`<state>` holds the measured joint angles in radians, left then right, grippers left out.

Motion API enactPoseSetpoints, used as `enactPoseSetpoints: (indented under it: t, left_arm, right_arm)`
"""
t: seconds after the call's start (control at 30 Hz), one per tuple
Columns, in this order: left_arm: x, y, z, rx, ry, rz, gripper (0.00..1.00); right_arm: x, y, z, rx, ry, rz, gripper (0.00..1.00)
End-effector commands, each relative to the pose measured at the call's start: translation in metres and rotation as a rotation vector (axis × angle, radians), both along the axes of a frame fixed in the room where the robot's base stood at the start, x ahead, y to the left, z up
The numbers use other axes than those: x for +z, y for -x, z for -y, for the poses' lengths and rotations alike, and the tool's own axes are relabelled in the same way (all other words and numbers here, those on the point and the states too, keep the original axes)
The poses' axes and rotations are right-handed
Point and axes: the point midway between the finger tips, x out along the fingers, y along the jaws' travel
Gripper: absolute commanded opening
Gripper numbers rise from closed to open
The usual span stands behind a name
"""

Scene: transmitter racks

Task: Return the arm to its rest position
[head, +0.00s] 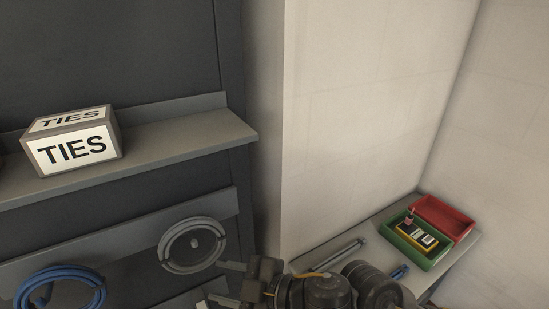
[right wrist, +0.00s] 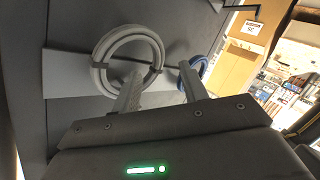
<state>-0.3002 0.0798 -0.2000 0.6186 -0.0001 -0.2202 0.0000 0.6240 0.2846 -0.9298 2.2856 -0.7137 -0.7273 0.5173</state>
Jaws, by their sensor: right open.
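My right gripper (head: 216,282) is at the bottom centre of the head view, with its arm coming in from the lower right. Its fingers are apart, and nothing shows between them in the right wrist view (right wrist: 160,86). A grey cable coil (head: 165,248) hangs on the rack panel, just left of the fingertips in the head view. In the right wrist view the grey coil (right wrist: 94,58) lies beyond the left finger, which overlaps its edge; I cannot tell whether they touch. My left gripper is not in view.
A blue coil (head: 99,284) hangs farther left on the rack panel (head: 122,244). A shelf (head: 178,134) above bears a TIES box (head: 72,149). At right, a low bench (head: 380,242) bears a green tray (head: 429,263), a red tray (head: 459,223) and tools. A pale wall stands between.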

Motion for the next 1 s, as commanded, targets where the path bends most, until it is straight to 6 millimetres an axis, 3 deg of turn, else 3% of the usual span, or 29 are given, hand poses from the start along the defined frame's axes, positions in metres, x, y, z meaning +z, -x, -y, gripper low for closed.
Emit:
enactPoseSetpoints:
  t: [0.17, 0.3, 0.4, 0.6, 0.93, 1.0]
  left_arm:
    - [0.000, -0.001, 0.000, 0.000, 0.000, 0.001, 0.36]
    - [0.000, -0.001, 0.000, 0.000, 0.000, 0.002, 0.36]
    - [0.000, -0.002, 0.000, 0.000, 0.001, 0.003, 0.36]
    - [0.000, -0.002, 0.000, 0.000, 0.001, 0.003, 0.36]
    - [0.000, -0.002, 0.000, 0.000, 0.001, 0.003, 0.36]
    - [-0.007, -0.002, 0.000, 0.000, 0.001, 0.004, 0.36]
  right_arm:
    - [-0.028, -0.033, 0.058, -0.402, -0.110, -0.212, 0.43]
    - [-0.087, -0.035, 0.133, -0.731, -0.080, -0.430, 0.43]
    - [-0.136, -0.013, 0.191, -0.939, -0.010, -0.597, 0.43]
    - [-0.199, 0.048, 0.267, -1.186, 0.127, -0.840, 0.43]
    - [-0.247, 0.147, 0.337, -1.399, 0.308, -1.111, 0.43]
    - [-0.275, 0.142, 0.336, -1.399, 0.320, -1.119, 0.43]
